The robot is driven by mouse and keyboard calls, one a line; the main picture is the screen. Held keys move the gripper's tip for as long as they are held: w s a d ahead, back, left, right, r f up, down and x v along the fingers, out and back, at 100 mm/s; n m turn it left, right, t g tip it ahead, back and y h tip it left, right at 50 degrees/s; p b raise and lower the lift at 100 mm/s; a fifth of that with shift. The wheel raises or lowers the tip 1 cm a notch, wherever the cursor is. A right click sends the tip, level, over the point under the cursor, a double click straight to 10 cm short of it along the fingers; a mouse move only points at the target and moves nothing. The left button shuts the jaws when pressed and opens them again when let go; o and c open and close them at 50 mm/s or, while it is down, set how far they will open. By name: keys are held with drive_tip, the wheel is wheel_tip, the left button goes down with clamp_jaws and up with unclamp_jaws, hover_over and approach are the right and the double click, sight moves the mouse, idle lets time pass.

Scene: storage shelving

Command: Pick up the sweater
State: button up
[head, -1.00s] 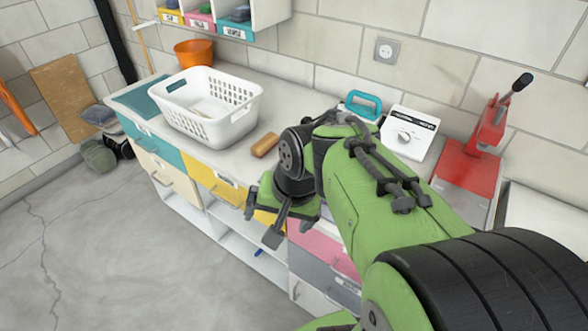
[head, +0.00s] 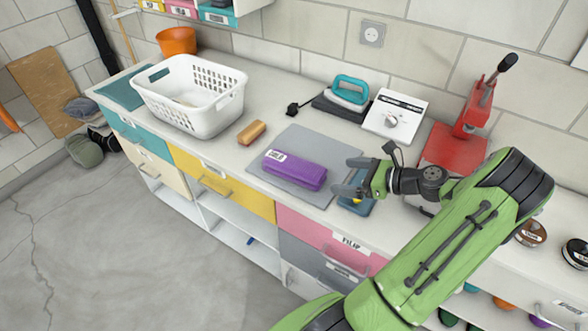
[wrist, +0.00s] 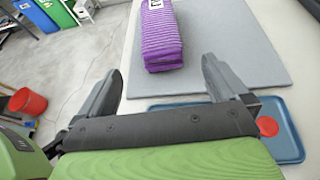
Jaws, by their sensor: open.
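The sweater (head: 294,171) is a folded purple bundle with a white label, lying on a grey mat (head: 305,147) on the counter. In the wrist view the ribbed purple sweater (wrist: 160,36) lies ahead of the fingers, on the grey mat (wrist: 233,45). My gripper (head: 347,176) is to the right of the sweater, apart from it, over a blue tray (head: 366,197). In the wrist view my gripper (wrist: 163,82) has its two fingers spread wide with nothing between them.
A white laundry basket (head: 190,97) and a brown brush (head: 251,132) stand to the left. A teal iron (head: 349,92), a white scale (head: 394,118) and a red press (head: 455,146) stand along the back. Drawers line the counter front.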

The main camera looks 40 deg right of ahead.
sight(307, 172)
drive_tip(key=b+x, duration=0.2)
drive_tip(key=x, duration=1.1)
drive_tip(key=shift+w+f+b, duration=0.1)
drive_tip(key=shift+f+b, duration=0.1)
drive_tip(key=shift+b, duration=0.2)
drive_tip(key=shift+r, duration=0.1)
drive_tip(key=c, duration=1.2)
